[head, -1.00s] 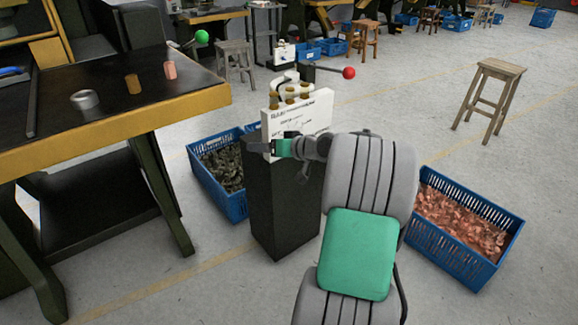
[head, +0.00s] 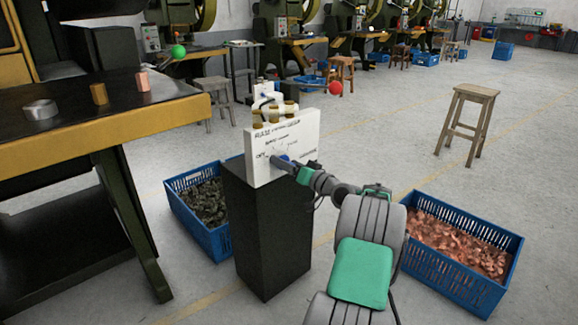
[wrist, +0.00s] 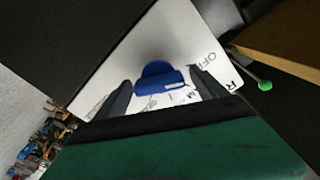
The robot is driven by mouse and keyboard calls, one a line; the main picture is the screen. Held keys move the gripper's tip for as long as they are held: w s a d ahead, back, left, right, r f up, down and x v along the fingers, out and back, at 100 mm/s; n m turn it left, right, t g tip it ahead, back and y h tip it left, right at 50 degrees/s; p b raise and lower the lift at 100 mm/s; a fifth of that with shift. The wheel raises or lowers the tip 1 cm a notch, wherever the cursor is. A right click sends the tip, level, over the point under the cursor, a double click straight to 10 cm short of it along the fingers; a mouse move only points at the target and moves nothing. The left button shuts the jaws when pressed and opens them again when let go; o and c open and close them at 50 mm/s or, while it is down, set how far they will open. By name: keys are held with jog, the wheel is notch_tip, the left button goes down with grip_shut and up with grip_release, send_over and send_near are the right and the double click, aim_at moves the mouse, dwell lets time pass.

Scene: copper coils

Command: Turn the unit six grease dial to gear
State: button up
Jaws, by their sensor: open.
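The grease unit is a white panel (head: 300,135) on a black pedestal (head: 270,240), with handwritten-looking lettering on its face. Its blue dial (head: 284,158) sits low on the panel's face, partly hidden by my gripper (head: 298,170). In the wrist view the blue dial (wrist: 160,78) shows between the two dark fingers of my gripper (wrist: 158,82). The fingers are open, one either side of the dial, with gaps visible. Part of the word "OFF" shows on the panel (wrist: 205,55) beside the right finger.
A blue crate of dark pieces (head: 220,240) stands left of the pedestal; one of copper pieces (head: 440,280) stands to the right. A dark workbench with a yellow edge (head: 150,125) is at the left. A wooden stool (head: 470,95) stands on open floor at the back right.

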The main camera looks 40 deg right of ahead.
jog(key=shift+c, duration=0.4)
jog(key=c, duration=1.2)
jog(key=shift+d, duration=0.2)
jog(key=shift+c, duration=0.4)
jog(key=shift+a, duration=0.1)
